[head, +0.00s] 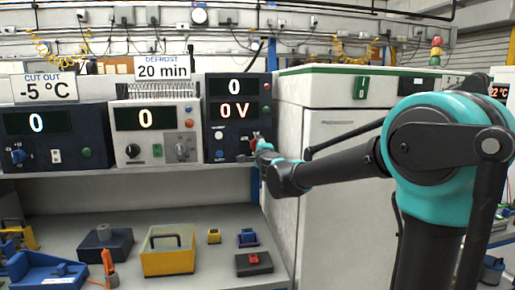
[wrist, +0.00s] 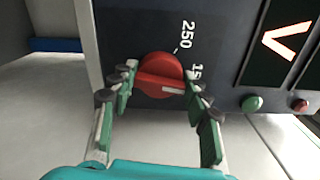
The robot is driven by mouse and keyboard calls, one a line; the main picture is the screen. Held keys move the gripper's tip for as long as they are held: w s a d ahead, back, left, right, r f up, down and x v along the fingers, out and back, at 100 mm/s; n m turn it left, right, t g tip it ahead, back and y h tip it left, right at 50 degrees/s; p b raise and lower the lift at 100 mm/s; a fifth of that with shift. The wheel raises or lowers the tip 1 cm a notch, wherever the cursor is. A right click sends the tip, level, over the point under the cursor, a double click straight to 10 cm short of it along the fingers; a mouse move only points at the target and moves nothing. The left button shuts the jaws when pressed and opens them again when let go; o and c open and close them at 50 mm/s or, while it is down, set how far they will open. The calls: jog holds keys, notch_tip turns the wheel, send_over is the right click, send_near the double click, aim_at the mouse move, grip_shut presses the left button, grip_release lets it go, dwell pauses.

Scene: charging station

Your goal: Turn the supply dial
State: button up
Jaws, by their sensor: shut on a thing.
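The supply unit (head: 238,140) is a dark box at the right end of the shelf; its displays read 0 and 0 V. In the wrist view, where its panel (wrist: 215,25) looks turned sideways, a round red dial (wrist: 158,66) shows a raised grip bar and a white pointer mark. Printed figures beside it include 250 and a partly hidden one starting with 15. My gripper (wrist: 159,80) is shut on the dial, one finger on either side. In the head view my gripper (head: 260,147) reaches the unit's lower right, and the dial is mostly hidden there.
Other instruments stand left of the supply: a white unit (head: 157,118) reading 0 and a dark unit (head: 30,140) reading 0. A green button (wrist: 251,103) and a red button (wrist: 301,106) sit on the supply panel. A white cabinet (head: 330,122) stands close on the right.

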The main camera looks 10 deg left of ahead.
jog(key=shift+n, duration=0.6)
jog(key=o, duration=1.2)
jog(key=shift+c, duration=0.2)
jog(key=shift+s, duration=0.15)
jog(key=v, duration=1.1)
jog(key=shift+s, duration=0.35)
jog(key=shift+d, duration=0.1)
